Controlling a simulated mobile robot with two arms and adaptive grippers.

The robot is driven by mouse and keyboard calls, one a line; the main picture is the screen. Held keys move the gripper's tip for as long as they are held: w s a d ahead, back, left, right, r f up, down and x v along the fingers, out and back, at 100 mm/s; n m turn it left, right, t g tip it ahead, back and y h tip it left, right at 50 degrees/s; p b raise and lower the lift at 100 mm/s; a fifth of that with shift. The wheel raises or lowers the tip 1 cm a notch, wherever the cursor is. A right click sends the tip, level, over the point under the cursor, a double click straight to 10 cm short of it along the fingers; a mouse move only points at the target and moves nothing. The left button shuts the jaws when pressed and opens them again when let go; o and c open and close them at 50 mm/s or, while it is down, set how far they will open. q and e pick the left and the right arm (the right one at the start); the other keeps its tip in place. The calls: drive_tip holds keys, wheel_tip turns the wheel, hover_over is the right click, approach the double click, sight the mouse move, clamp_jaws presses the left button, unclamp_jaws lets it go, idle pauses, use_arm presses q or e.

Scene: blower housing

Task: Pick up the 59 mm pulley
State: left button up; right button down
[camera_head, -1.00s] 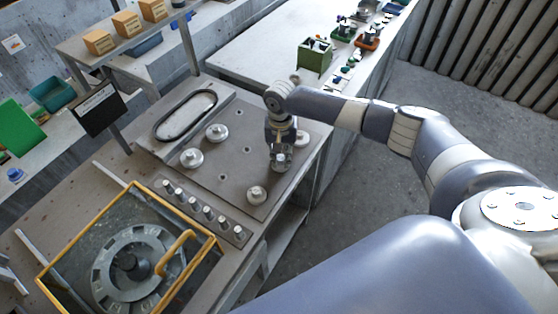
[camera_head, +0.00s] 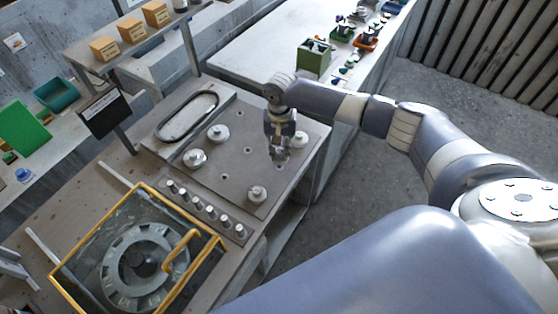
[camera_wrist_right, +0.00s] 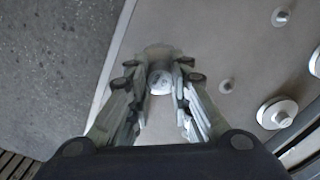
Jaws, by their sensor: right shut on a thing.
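My right gripper (camera_head: 279,155) is above the right part of the grey plate (camera_head: 232,168). In the right wrist view its fingers (camera_wrist_right: 160,88) are closed on a small round pale metal piece (camera_wrist_right: 160,81), which looks like a pulley. The fingers hide much of it, and I cannot read its size. Other round metal pulleys stand apart on the plate: one at the back (camera_head: 218,134), one at left (camera_head: 195,158), one near the front edge (camera_head: 257,194). Another (camera_head: 299,139) is partly behind the gripper. My left gripper is not in view.
A row of small metal knobs (camera_head: 211,212) lines the plate's front left side. A yellow-framed box (camera_head: 208,240) with a round housing (camera_head: 140,264) is at lower left. An oval ring (camera_head: 187,117) lies behind the plate. A green bin (camera_head: 314,58) stands on the back table.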

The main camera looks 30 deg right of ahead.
drive_tip(key=shift+r, duration=0.85)
drive_tip(key=s+a+r, duration=0.2)
drive_tip(key=s+a, duration=0.1)
drive_tip(key=s, duration=0.5)
drive_tip(key=shift+a, duration=0.4)
